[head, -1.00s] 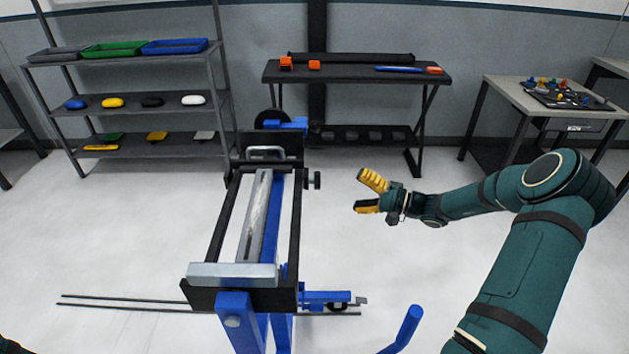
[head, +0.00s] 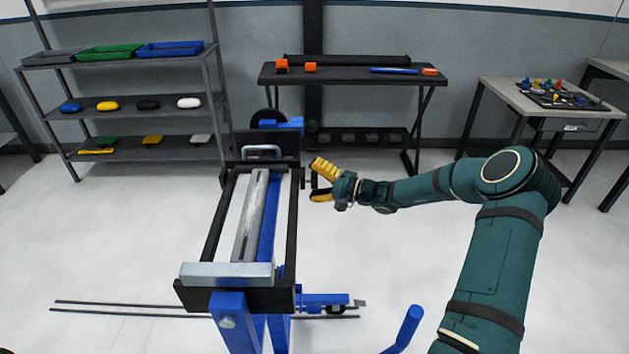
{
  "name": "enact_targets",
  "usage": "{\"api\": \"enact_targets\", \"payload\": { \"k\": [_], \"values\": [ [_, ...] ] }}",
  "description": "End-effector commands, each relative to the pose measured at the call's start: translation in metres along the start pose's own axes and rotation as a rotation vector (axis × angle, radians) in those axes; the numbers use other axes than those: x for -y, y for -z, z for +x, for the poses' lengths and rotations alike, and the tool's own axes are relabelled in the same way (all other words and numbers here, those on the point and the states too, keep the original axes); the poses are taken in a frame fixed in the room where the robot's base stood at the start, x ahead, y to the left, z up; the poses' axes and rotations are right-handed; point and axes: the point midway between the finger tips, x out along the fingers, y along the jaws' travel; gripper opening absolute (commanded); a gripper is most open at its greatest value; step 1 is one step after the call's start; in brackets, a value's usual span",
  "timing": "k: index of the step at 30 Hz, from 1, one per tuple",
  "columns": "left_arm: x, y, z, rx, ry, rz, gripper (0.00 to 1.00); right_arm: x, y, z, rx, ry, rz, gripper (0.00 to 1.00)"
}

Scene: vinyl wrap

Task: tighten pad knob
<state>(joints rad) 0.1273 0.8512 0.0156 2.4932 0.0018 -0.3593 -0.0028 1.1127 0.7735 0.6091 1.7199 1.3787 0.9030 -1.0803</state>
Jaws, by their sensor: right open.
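The black pad knob (head: 315,181) sticks out from the right side of the frame of a blue and black wrapping stand (head: 210,225), near its far end. My right gripper (head: 313,180) has yellow fingers and reaches in from the right. It is open, with one finger above the knob and one below it. The fingers partly hide the knob, and I cannot tell whether they touch it.
A long grey roller (head: 250,215) lies inside the stand. A shelf rack (head: 140,108) with trays stands at the back left. A dark table (head: 350,76) is behind, and a grey table (head: 510,98) with small parts is at the right.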

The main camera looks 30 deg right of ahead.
Motion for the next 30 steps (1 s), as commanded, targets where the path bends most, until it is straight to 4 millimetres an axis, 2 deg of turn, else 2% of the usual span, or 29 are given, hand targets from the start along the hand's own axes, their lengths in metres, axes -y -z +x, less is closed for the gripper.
{"api": "enact_targets", "payload": {
  "k": [2, 6, 8, 20, 30],
  "values": [
    [0.000, 0.000, 0.000, 0.000, 0.000, 0.000, 0.73, 0.000, 0.000, 0.000, 0.000, 0.000, 0.000, 0.82],
    [0.000, 0.000, 0.000, 0.000, 0.000, 0.000, 0.73, 0.000, 0.000, 0.000, 0.000, 0.000, 0.000, 0.33],
    [0.000, 0.000, 0.000, 0.000, 0.000, 0.000, 0.73, 0.000, 0.000, 0.000, 0.000, 0.000, 0.000, 0.13],
    [-0.003, -0.001, -0.009, 0.004, 0.000, -0.001, 0.73, 0.002, 0.000, 0.000, 0.000, -0.020, 0.051, 0.13],
    [-0.015, -0.003, -0.040, 0.018, -0.001, -0.003, 0.73, 0.005, 0.000, 0.000, 0.000, -0.116, 0.274, 0.13]
  ]
}}
